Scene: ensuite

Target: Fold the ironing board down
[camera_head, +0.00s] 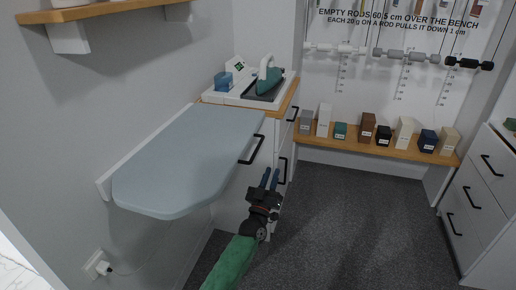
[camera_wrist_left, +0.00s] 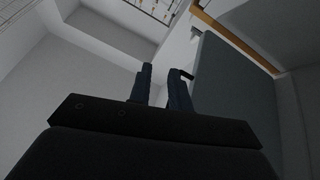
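The ironing board (camera_head: 185,160) is a pale blue-grey panel with a rounded near end. It stands out level from the left wall, with nothing on it. My left gripper (camera_head: 270,179) is open and empty, to the right of the board's near part and apart from it in the picture. Its two dark fingers (camera_wrist_left: 163,88) show with a gap between them in the left wrist view. A large grey-blue panel (camera_wrist_left: 235,90) at the right of that view looks like the board. The board's underside and any support are hidden in the head view. My right gripper is out of view.
An iron (camera_head: 268,80) rests in a white tray on the wooden-topped cabinet beyond the board. Black handles (camera_head: 252,149) stick out from the drawer fronts. Several small blocks line a low wooden bench (camera_head: 340,140). The dark floor (camera_head: 350,220) is clear. A plug (camera_head: 103,267) sits low on the left wall.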

